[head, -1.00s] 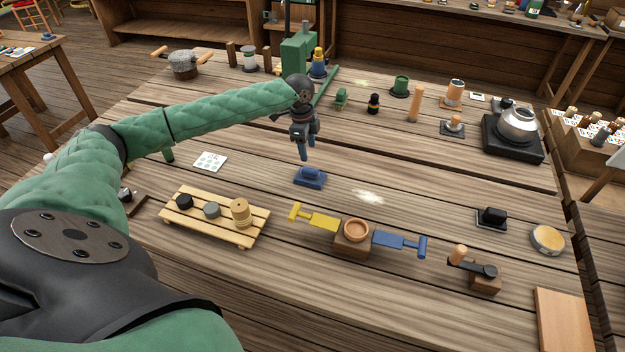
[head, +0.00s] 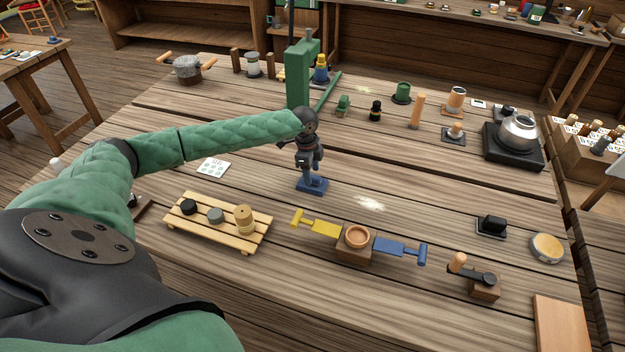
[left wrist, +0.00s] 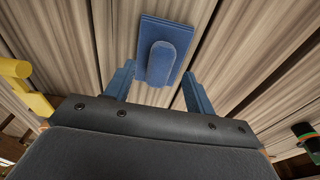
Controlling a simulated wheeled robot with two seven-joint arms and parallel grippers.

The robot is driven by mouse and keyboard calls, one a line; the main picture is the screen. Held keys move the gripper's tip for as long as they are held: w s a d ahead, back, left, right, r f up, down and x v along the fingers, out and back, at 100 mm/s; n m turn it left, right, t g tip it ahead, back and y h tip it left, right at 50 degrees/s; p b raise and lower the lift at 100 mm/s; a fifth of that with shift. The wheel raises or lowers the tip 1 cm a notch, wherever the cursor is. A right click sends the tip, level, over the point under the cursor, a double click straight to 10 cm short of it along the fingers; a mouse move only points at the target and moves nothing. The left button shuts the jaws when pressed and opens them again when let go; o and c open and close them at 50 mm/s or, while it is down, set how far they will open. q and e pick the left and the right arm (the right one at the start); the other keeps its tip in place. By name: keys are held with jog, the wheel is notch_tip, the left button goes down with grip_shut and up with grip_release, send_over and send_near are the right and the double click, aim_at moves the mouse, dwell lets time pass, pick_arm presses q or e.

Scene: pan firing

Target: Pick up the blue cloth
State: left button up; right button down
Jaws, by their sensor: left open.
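The blue cloth (head: 314,187) lies on the wooden table, a flat folded piece with a raised rounded ridge on top. In the left wrist view the blue cloth (left wrist: 163,52) shows at the top middle, with its ridge between the fingers. My left gripper (head: 308,178) is open, pointing down right over the cloth, its fingertips close to it and hiding part of it. In the left wrist view the two blue fingers of my left gripper (left wrist: 158,88) stand apart on either side of the ridge. I cannot tell whether they touch the cloth. My right gripper is not in view.
A slatted wooden rack (head: 190,228) with discs stands front left. A yellow paddle (head: 319,228), a wooden block with a bowl (head: 355,250) and a blue paddle (head: 392,247) lie in front. A green stand (head: 298,75) rises behind. Bare table surrounds the cloth.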

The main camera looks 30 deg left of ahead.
pick_arm(q)
jog(key=shift+d+f, duration=0.1)
jog(key=shift+f, duration=0.85)
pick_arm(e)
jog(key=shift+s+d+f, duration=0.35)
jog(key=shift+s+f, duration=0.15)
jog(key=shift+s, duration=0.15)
pick_arm(q)
jog(key=shift+c, duration=0.4)
jog(key=c, duration=1)
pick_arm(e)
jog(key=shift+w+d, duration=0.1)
pick_arm(q)
jog(key=shift+r, duration=0.1)
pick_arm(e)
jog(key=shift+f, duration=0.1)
